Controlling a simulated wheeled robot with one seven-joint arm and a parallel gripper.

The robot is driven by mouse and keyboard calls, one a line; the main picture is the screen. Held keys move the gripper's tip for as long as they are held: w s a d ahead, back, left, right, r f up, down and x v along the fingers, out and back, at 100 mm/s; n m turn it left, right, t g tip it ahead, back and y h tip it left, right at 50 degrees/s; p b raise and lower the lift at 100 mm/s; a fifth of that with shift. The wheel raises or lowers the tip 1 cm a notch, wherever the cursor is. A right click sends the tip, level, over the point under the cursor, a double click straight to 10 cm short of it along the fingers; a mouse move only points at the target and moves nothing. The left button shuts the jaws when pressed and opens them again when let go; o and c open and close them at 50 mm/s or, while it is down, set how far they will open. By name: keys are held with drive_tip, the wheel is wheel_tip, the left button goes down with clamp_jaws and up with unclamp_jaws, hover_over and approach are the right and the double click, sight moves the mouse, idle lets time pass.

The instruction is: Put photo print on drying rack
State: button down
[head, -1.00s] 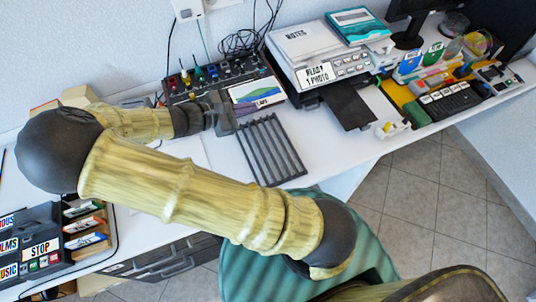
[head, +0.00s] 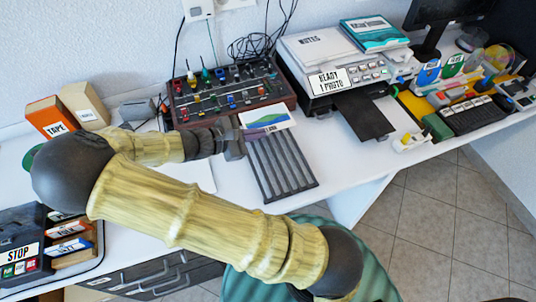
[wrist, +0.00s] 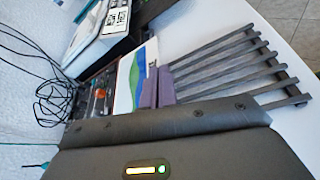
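The photo print (head: 264,119), white-bordered with blue and green bands, is held above the desk near the back end of the drying rack. It also shows in the wrist view (wrist: 137,77), beside the purple finger pads. My gripper (head: 246,136) appears shut on the print's near edge; the exact contact is partly hidden. The drying rack (head: 282,168) is a dark grey slatted frame lying on the white desk, just in front of and right of my gripper. In the wrist view its bars (wrist: 235,62) extend right from the pads.
A mixer panel (head: 225,93) with knobs stands behind the gripper. A printer (head: 335,65) with a dark output tray (head: 363,115) is right of the rack. Boxes (head: 52,117) stand at left. Bare desk (head: 338,155) lies right of the rack.

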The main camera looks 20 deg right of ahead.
hover_over(257, 157)
wheel_tip(257, 157, down, 5)
drive_tip(key=shift+s+d+f, duration=0.1)
drive_tip(key=shift+f+b, duration=0.5)
drive_tip(key=shift+f, duration=1.35)
drive_tip(key=c, duration=2)
unclamp_jaws()
drive_tip(key=shift+o, duration=0.2)
drive_tip(key=v, duration=1.2)
drive_tip(key=shift+p, duration=0.3)
